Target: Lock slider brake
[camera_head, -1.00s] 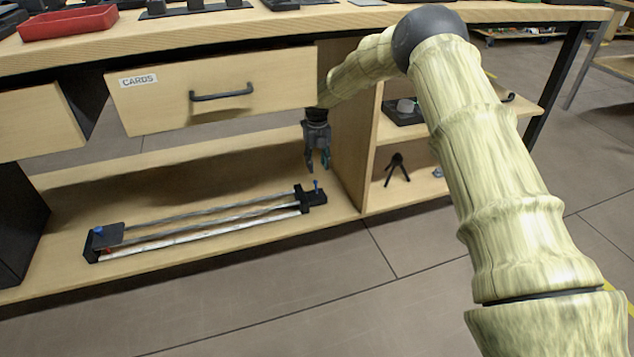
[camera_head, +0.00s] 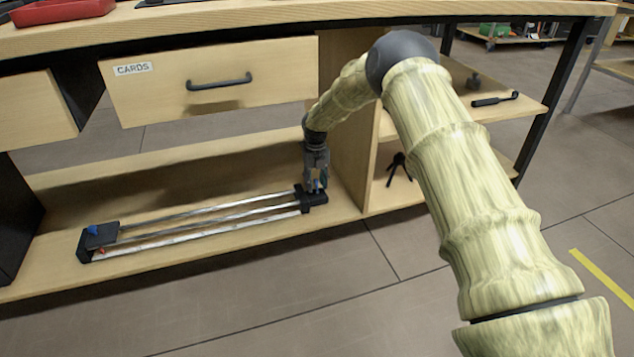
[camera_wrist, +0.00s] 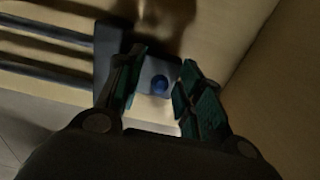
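The slider (camera_head: 210,224) lies on the lower shelf, with parallel metal rails between two black end blocks. The left end has a black plate with a blue knob (camera_head: 93,230) and a small red part (camera_head: 102,250). My gripper (camera_head: 316,190) points down over the right end block. Whether the fingers touch the block is unclear.
The CARDS drawer (camera_head: 215,80) juts out above the shelf. A vertical wooden panel (camera_head: 348,160) stands close to the right of my gripper. A small black tripod (camera_head: 398,167) sits in the compartment beyond it. Open floor lies in front.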

